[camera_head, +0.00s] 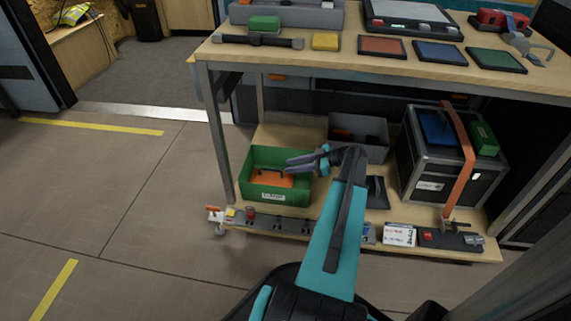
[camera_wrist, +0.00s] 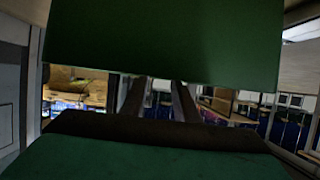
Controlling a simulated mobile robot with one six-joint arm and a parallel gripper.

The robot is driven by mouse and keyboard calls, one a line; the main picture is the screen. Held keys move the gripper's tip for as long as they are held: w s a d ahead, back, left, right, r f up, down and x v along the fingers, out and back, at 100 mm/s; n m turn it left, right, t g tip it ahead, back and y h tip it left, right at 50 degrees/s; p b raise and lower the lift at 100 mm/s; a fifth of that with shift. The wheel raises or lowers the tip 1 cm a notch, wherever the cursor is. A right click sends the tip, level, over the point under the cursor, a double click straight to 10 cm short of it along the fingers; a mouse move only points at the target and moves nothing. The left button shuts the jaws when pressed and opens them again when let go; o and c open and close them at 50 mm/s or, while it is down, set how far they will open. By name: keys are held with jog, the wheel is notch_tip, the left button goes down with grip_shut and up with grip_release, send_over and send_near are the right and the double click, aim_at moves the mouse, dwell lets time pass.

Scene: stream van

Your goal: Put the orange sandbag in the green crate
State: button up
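The green crate (camera_head: 261,192) stands on the lower shelf of the workbench, at its left end. The orange sandbag (camera_head: 266,179) lies inside it, low between the walls and partly hidden by the front wall. My gripper (camera_head: 289,164) reaches in from the right over the crate's right side, with its fingers apart and nothing seen between them. In the head view the fingertips appear above the sandbag, apart from it as far as I can tell. The wrist view shows broad green surfaces above and below two dark bars; I cannot tell what they belong to.
A grey bin (camera_head: 372,128) and a black case (camera_head: 455,185) with an orange strap (camera_head: 464,160) stand to the right on the shelf. Small items line its front edge. The bench top (camera_head: 345,62) is overhead. Open floor (camera_head: 110,190) lies to the left.

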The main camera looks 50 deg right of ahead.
jog(key=shift+p+v, duration=0.9)
jog(key=shift+v, duration=1.5)
jog(key=shift+r, duration=0.1)
